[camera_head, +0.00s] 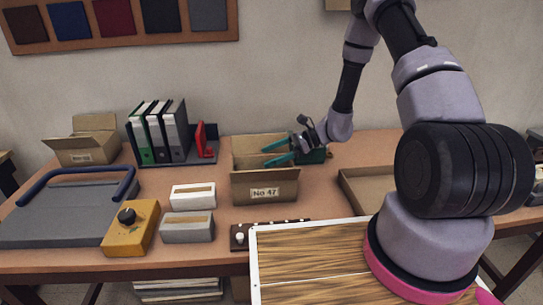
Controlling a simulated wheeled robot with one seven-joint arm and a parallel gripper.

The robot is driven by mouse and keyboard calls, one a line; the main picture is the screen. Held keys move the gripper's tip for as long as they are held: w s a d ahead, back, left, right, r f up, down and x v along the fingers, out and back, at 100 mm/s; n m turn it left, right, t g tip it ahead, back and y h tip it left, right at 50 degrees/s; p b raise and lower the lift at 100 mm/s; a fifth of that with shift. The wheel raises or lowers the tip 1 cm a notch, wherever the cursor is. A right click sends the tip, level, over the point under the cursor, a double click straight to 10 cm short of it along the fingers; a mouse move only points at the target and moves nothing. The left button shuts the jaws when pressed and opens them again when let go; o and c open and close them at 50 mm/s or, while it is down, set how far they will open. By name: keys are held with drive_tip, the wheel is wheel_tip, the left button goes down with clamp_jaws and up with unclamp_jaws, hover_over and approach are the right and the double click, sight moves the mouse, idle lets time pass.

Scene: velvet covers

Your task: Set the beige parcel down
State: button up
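My gripper (264,157) has teal fingers that reach left over the open cardboard box marked No 47 (265,188). The two fingers are apart and I see nothing between them. I cannot make out a beige parcel for certain. The bottom of the box is hidden behind its front wall. Two block-shaped parcels lie left of the box, a whitish one (193,203) behind and a greyer one (187,235) in front, each with a tan strip on top.
An open carton (87,156) and a row of binders (160,133) stand at the back left. A grey board with a blue handle (60,220) and a yellow device (131,232) are at the left. A shallow cardboard tray (365,199) lies right of the box.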

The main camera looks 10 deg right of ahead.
drive_tip(key=shift+r, duration=0.45)
drive_tip(key=v, duration=1.2)
drive_tip(key=s+d+r+n+t+h, duration=0.1)
drive_tip(key=s+r+n+t+h, duration=0.1)
drive_tip(key=s+r, duration=0.5)
drive_tip(key=s+d+r+n+t+h, duration=0.2)
drive_tip(key=s+r+n+h, duration=0.3)
drive_tip(key=r, duration=0.9)
drive_tip(key=s+d+r+n+t+h, duration=0.2)
drive_tip(key=s+r+n, duration=0.4)
drive_tip(key=r, duration=0.5)
drive_tip(key=s+t+h, duration=0.1)
drive_tip(key=s+h, duration=0.1)
drive_tip(key=shift+s+d+r+n, duration=0.25)
drive_tip(key=shift+s+r+n, duration=0.05)
drive_tip(key=shift+s+n, duration=0.1)
drive_tip(key=shift+c, duration=0.3)
